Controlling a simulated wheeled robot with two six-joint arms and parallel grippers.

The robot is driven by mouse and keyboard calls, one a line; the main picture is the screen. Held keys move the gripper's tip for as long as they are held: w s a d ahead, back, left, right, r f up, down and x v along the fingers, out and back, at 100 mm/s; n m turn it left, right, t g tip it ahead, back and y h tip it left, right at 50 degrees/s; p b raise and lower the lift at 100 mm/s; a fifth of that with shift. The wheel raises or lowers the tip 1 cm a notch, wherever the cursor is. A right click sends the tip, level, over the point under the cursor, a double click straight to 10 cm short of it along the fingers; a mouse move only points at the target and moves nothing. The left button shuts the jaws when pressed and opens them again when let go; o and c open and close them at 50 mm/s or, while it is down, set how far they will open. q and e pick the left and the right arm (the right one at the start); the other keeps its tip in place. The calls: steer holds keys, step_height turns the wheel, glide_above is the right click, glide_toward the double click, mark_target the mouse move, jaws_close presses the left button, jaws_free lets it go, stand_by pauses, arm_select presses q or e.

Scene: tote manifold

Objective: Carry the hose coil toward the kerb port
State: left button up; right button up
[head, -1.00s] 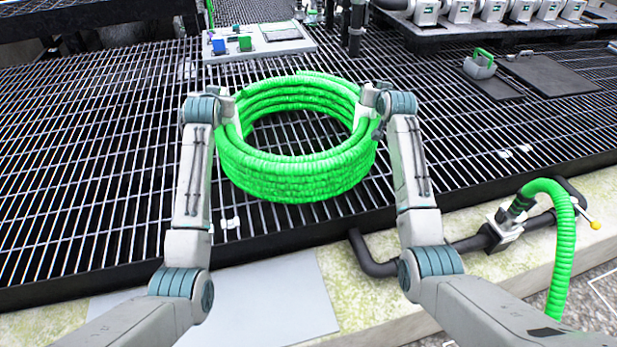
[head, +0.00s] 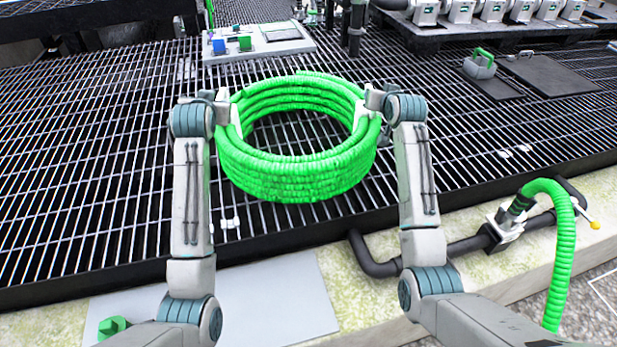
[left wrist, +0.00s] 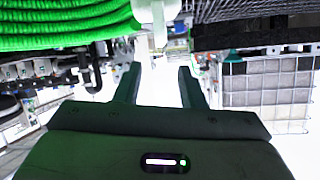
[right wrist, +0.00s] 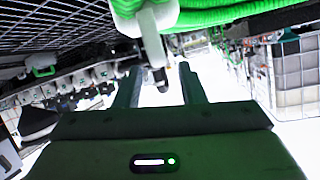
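The bright green hose coil (head: 295,175) is a thick ring of stacked turns over the dark grating in the head view. It has white tabs at its left and right sides. My left gripper (left wrist: 160,70) is at the left tab (left wrist: 155,18), its fingers apart. My right gripper (right wrist: 158,72) is at the right tab (right wrist: 150,38), its fingers also apart. In the head view the fingertips are hidden by my wrists.
A pale panel with blue and green blocks (head: 262,42) lies behind the coil. The kerb (head: 375,298) runs along the front. Open grating (head: 90,150) lies to the left.

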steer(key=v, duration=0.7)
steer(key=shift+s, duration=0.1)
